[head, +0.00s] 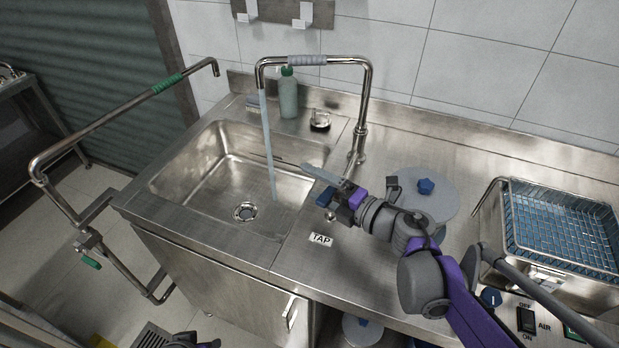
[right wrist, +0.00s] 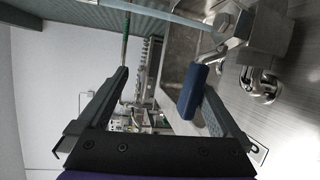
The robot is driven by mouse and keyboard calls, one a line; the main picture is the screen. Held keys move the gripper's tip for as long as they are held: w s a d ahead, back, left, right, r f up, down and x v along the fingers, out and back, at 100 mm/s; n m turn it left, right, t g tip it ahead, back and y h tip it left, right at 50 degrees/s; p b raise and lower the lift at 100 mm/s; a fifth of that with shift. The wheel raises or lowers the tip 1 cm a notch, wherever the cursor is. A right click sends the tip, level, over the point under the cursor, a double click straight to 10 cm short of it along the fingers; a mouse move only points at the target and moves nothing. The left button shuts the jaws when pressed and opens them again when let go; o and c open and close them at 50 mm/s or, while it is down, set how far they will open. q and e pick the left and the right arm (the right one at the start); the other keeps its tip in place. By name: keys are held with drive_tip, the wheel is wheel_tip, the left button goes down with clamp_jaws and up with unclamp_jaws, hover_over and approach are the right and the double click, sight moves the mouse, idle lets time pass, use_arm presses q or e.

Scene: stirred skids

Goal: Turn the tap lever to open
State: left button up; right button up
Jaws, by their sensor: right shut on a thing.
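The tap (head: 368,95) is a tall steel pipe that arches over the sink, and a thin stream of water (head: 267,150) falls from its spout into the basin. The tap lever has a blue grip (head: 325,197), which also shows in the right wrist view (right wrist: 190,92) beside the inner face of one finger. My right gripper (head: 324,186) is at the lever by the sink's right edge and is shut on it. Its fingers partly hide the lever in the head view. A dark part of my left arm (head: 190,341) shows at the bottom edge; its jaws are not clear.
The steel sink (head: 185,172) has a drain in its floor. A green soap bottle (head: 288,97) stands behind it. A TAP label (head: 321,240) lies in front of the gripper. A round lid with a blue knob (head: 426,187) and a blue wire basket (head: 565,225) stand right.

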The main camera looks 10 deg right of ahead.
drive_tip(key=shift+p+v, duration=0.55)
drive_tip(key=shift+v, duration=2.85)
drive_tip(key=shift+s+d, duration=0.5)
drive_tip(key=shift+s, duration=0.05)
drive_tip(key=shift+c, duration=0.7)
drive_tip(key=shift+s+d, duration=0.1)
drive_tip(key=shift+s, duration=0.2)
drive_tip(key=shift+f, duration=0.1)
